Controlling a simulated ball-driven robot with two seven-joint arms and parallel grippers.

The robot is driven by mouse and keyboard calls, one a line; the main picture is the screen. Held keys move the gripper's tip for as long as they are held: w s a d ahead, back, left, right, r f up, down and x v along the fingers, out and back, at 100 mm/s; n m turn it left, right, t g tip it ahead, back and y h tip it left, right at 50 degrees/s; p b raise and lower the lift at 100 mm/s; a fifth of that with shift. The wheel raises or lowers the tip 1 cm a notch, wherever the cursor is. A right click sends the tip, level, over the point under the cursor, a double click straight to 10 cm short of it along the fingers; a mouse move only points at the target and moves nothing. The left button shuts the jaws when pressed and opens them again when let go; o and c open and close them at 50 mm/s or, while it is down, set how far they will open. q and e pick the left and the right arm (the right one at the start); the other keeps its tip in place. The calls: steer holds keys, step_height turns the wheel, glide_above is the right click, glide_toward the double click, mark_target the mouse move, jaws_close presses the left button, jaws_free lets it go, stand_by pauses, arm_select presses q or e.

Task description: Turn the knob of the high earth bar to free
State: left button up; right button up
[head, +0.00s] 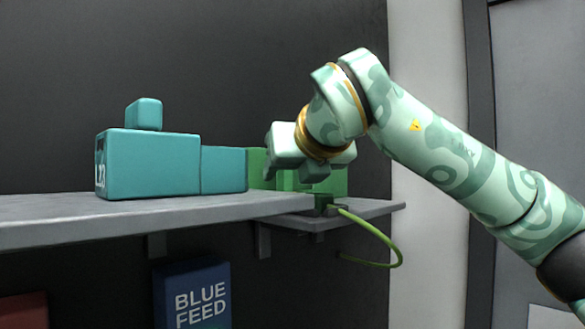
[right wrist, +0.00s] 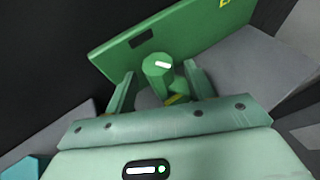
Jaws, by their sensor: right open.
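The high earth bar (head: 257,168) is a green block on the shelf, partly hidden behind my right gripper in the head view. In the right wrist view it is a green plate (right wrist: 205,32) with a dark slot. Its round green knob (right wrist: 154,70), with a white mark on its end, stands out from the plate toward me. My right gripper (right wrist: 160,84) is open, with one finger on each side of the knob; I cannot tell whether either touches it. In the head view the right gripper (head: 294,168) is in front of the bar and hides the knob. My left gripper is not in view.
Teal blocks (head: 153,166) stand on the grey shelf (head: 150,212) left of the bar. A green cable (head: 386,240) hangs in a loop below right, over a smaller ledge (head: 374,209). A blue box (head: 192,292) marked BLUE FEED sits below the shelf.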

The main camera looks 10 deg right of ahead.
steer(key=c, duration=1)
steer(key=shift+n+y, duration=0.3)
steer(key=shift+y, duration=0.1)
steer(key=shift+w+d+n+y, duration=0.1)
steer(key=shift+d+n+y, duration=0.2)
steer(key=shift+n+y, duration=0.65)
steer(key=shift+d+r+n+g+y+p, duration=0.1)
steer(key=shift+n+g+y+p, duration=0.2)
steer(key=shift+n+y, duration=0.2)
steer(key=shift+d+r+n+g+y+p, duration=0.1)
steer(key=shift+n+g+y+p, duration=0.05)
steer(key=shift+n+g+y, duration=0.35)
steer(key=n+g+y+p, duration=0.1)
steer(key=n+y+p, duration=0.1)
steer(key=p, duration=0.1)
steer(key=n+g+y+p, duration=0.1)
steer(key=n+g+p, duration=0.1)
steer(key=p, duration=0.2)
steer(key=w+d+n+g+y+p, duration=0.1)
steer(key=n+g+y+p, duration=0.1)
steer(key=p, duration=0.1)
steer(key=shift+w+r+n+y, duration=0.1)
steer(key=shift+r+n+y, duration=0.05)
steer(key=shift+n+y, duration=0.15)
steer(key=shift+f+n+g+y+p, duration=0.25)
steer(key=shift+n+g+p, duration=0.2)
steer(key=shift+g+p, duration=0.45)
